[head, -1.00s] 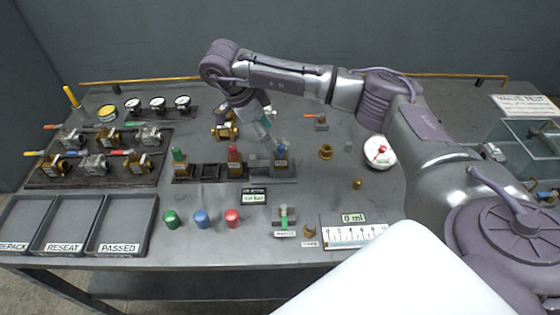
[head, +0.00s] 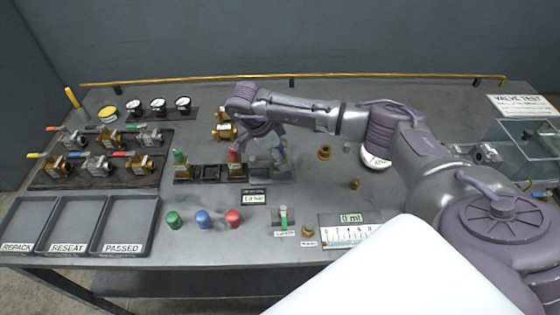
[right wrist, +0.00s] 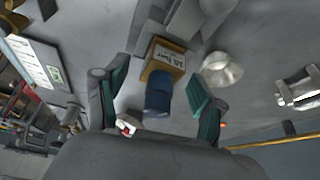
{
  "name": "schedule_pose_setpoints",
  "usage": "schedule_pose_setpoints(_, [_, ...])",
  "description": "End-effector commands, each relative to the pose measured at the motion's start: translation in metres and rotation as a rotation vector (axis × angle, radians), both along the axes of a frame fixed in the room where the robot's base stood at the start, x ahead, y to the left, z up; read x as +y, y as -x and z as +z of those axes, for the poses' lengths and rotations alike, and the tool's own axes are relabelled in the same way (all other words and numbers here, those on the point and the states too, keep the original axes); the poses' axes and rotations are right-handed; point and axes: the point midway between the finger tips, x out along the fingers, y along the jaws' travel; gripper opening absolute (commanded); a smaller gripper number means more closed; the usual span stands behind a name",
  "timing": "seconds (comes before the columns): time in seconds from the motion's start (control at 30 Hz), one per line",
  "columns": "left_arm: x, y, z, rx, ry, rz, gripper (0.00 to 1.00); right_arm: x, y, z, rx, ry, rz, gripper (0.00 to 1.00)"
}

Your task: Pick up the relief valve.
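A relief valve with a brass body, a white tag and a blue cap (right wrist: 158,92) shows in the right wrist view between my right gripper's two teal fingers. The fingers stand apart on either side of it, with gaps visible. A green-capped valve (head: 179,157) and a red-capped valve (head: 234,156) stand in the same rack. My left gripper is not in view.
Loose green (head: 173,220), blue (head: 202,218) and red (head: 233,217) caps stand in front of the rack. Labelled trays (head: 125,223) are at the front left. A board of several valves (head: 95,160) lies behind them. A brass fitting (head: 324,152) stands right of the rack.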

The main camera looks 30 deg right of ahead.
Motion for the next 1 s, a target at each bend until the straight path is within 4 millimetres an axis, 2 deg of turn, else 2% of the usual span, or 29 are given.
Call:
schedule_pose_setpoints(0.03, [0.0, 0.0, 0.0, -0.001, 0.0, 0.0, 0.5, 0.0, 0.0, 0.0, 0.0, 0.0, 0.0, 0.62])
schedule_pose_setpoints(0.07, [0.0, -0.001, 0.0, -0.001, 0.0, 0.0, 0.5, 0.0, 0.0, 0.0, 0.0, 0.0, 0.0, 0.57])
schedule_pose_setpoints(0.4, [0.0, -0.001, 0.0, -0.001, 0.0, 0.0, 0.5, 0.0, 0.0, 0.0, 0.0, 0.0, 0.001, 0.01])
schedule_pose_setpoints(0.83, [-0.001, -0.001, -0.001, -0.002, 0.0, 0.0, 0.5, 0.0, -0.001, 0.003, -0.003, -0.001, 0.001, 0.0])
schedule_pose_setpoints(1.0, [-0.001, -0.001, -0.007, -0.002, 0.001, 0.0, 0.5, 0.001, -0.002, 0.017, -0.007, -0.001, 0.004, 0.0])
